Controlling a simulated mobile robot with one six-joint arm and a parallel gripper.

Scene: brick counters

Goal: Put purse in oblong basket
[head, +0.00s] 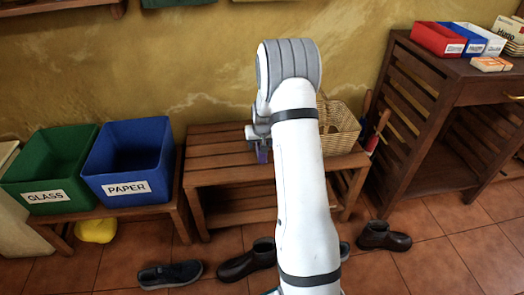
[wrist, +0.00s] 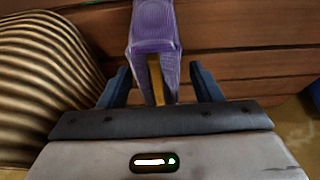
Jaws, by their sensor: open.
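A purple purse (wrist: 153,30) with a yellow-brown strip shows at the top middle of the wrist view. Its near end lies between the two fingers of my gripper (wrist: 160,85), which is open with a gap visible on each side. In the head view a small part of the purse (head: 262,156) shows under my gripper (head: 258,147), over the slatted wooden bench (head: 215,150). The wicker basket (head: 344,142) stands on the bench to the right, partly hidden by my arm. Its striped side (wrist: 42,85) likely fills the left of the wrist view.
A green bin (head: 50,165) and a blue bin (head: 128,160) stand on a low bench at left. Several shoes lie on the tiled floor. A dark wooden cabinet (head: 440,120) with small trays stands at right. The bench's left part is clear.

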